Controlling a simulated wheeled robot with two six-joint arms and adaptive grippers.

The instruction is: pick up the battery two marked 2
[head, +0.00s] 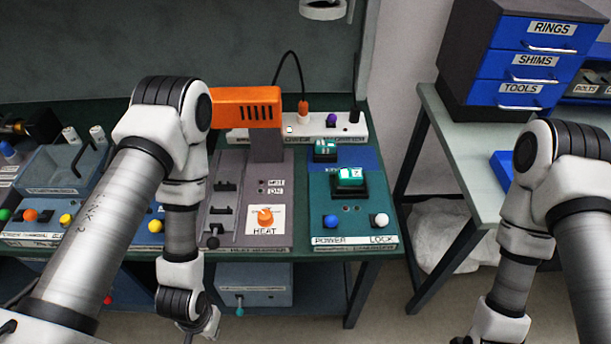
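Two small teal-green blocks that look like batteries are on the teal POWER / LOCK panel (360,222). The nearer battery (348,177) sits in a black holder in the middle of the panel. The farther battery (325,147) sits on the blue strip behind it. Their markings are too small for me to read surely. My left gripper hangs at the bottom edge, in front of the bench and well below the batteries; its fingers are mostly cut off. My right gripper is at the bottom edge on the right, almost wholly out of frame. Neither gripper touches a battery.
The HEAT panel (265,233) with an orange knob and an orange arm-like housing (246,108) stands left of the battery panel. A white power strip (350,130) lies behind. Blue drawers (528,62) stand on a side table at right. A gap separates the tables.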

